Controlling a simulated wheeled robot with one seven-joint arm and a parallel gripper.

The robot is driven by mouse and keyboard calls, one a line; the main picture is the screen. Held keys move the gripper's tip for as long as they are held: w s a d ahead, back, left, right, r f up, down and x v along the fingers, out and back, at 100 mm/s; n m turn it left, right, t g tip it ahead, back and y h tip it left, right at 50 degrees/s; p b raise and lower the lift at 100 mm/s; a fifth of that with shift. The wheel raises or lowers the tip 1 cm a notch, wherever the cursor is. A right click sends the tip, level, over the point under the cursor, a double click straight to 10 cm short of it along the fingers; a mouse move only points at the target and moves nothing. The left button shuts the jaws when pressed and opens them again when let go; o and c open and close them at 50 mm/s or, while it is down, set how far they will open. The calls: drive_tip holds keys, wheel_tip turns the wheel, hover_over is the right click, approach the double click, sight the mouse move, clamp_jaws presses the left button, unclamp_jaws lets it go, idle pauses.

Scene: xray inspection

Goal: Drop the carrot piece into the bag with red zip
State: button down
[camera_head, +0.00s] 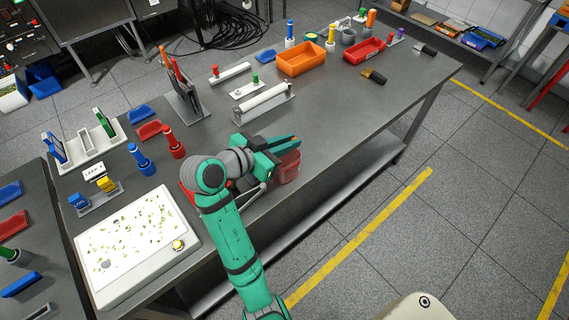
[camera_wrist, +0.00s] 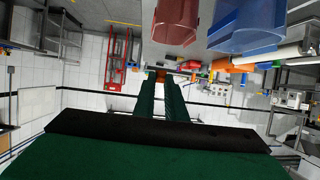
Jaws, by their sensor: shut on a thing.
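My gripper (camera_head: 291,143) is closed on a small orange piece, the carrot piece (camera_head: 297,139), near the table's front edge. In the wrist view, my green fingers (camera_wrist: 161,82) converge with a bit of orange at their tips. A translucent red bag (camera_head: 287,168) stands on the table edge, just below the fingers in the picture; the carrot piece appears above it and outside it. The wrist view, turned upside down, shows a large dark red container-like shape (camera_wrist: 176,20) and a blue one (camera_wrist: 245,28). Zip details cannot be made out.
The grey table (camera_head: 335,120) has clear room right of my gripper. A white roller device (camera_head: 263,103) lies behind it. An orange tray (camera_head: 302,60) and a red tray (camera_head: 364,51) stand farther back. A white light panel (camera_head: 135,240) with green scraps lies at left.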

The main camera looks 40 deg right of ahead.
drive_tip(key=shift+f, duration=2.35)
drive_tip(key=c, duration=1.7)
unclamp_jaws()
drive_tip(key=shift+a, duration=0.1)
drive_tip(key=v, duration=1)
drive_tip(key=shift+a+r, duration=0.15)
drive_tip(key=shift+a, duration=0.15)
